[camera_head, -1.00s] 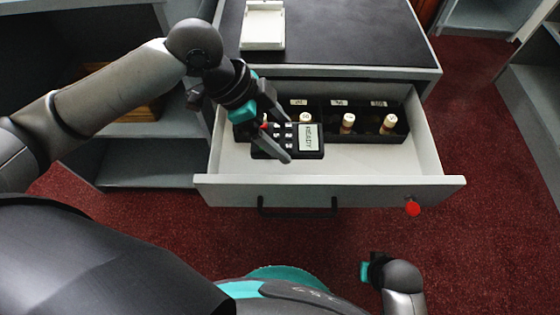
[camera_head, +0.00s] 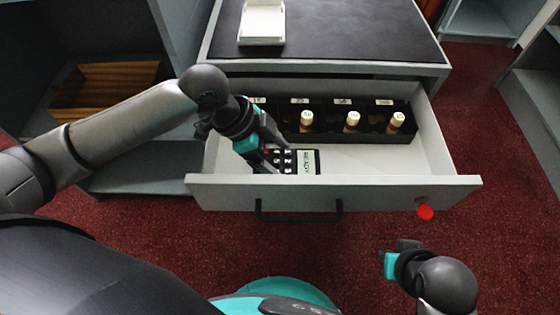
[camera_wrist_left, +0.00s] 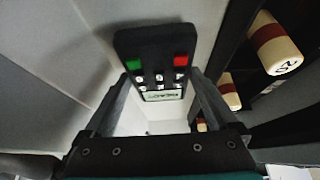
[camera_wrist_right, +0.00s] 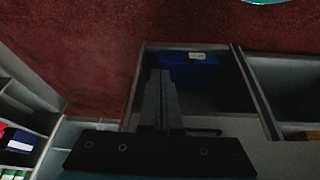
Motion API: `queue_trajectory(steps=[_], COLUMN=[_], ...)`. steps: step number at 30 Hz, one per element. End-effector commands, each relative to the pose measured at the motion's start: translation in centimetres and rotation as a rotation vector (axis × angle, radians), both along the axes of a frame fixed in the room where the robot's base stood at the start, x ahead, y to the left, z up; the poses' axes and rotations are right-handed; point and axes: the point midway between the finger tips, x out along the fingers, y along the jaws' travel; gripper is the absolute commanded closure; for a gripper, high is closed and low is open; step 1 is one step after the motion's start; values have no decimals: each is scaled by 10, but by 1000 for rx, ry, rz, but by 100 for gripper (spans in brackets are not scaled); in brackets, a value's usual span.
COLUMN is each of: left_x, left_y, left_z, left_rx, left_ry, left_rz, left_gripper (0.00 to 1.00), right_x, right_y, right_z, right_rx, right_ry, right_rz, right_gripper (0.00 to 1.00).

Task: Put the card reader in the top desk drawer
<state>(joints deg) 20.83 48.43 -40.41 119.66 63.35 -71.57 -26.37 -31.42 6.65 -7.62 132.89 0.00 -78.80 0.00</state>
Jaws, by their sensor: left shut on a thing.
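The card reader (camera_head: 308,161) is dark with a pale screen reading READY. My left gripper (camera_head: 277,157) is shut on it, inside the open top drawer (camera_head: 335,193). The reader is behind the front panel, which hides its near edge, and in front of the black rack. I cannot tell whether it touches the drawer floor. In the left wrist view the reader (camera_wrist_left: 152,50), with green and red keys, sits between the fingers (camera_wrist_left: 152,85). My right gripper (camera_head: 402,250) is low, in front of the drawer at right. Its fingers (camera_wrist_right: 160,100) look together and empty.
The drawer floor at right is bare. A red round thing (camera_head: 425,212) is at the front panel's right. A white tray (camera_head: 262,22) stands on the desk top. A wooden box (camera_head: 100,88) is on the left shelf.

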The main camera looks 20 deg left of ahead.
Motion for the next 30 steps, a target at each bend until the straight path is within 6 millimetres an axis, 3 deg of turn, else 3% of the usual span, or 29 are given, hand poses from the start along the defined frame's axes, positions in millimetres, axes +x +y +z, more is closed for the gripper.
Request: queue_trajectory(steps=[16, 17, 19, 30], left_x=[0, 0, 0, 0], left_y=[-1, 0, 0, 2], left_z=[-9, -10, -10, -3], left_rx=[-2, -1, -1, 0], left_ry=[-2, -1, -1, -2], left_rz=[0, -1, -1, 1], left_gripper=[85, 6, 0, 0], right_x=[-1, -1, -1, 0], right_y=[0, 0, 0, 0], right_z=[8, 8, 7, 11], right_rx=[1, 1, 1, 1], right_ry=[-10, -9, -9, -14], right_rz=[0, 0, -1, -1], right_gripper=[100, 100, 100, 100])
